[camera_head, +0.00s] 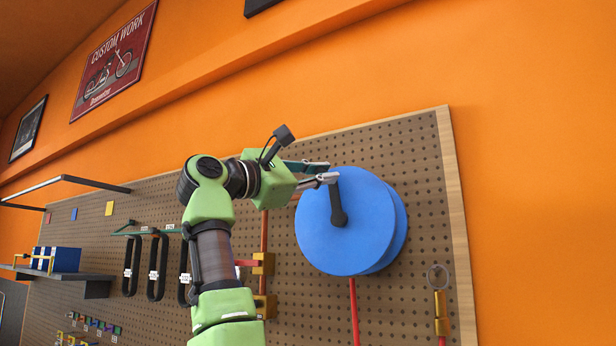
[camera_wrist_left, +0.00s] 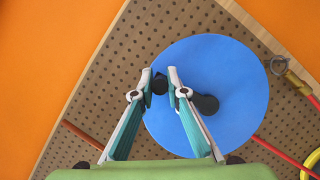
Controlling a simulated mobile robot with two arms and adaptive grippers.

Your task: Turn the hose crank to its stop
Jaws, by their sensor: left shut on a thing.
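The blue round hose reel (camera_head: 365,235) is mounted on the brown pegboard; it also shows in the left wrist view (camera_wrist_left: 235,75). Its dark crank (camera_head: 338,203) points up from the hub near the middle of the reel, with the handle end near the upper rim. My left gripper (camera_head: 330,172) reaches in from the left and is shut on the crank's handle. In the left wrist view the black handle (camera_wrist_left: 160,84) sits between the two fingertips, and the crank's hub (camera_wrist_left: 207,104) lies to the right, partly behind a finger. My right gripper is not in view.
A red hose (camera_head: 354,310) runs down below the reel. A brass fitting with a ring (camera_head: 441,300) hangs at the lower right. Black looped tools (camera_head: 155,268) and a shelf with a blue box (camera_head: 62,260) are to the left. The orange wall right of the board is bare.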

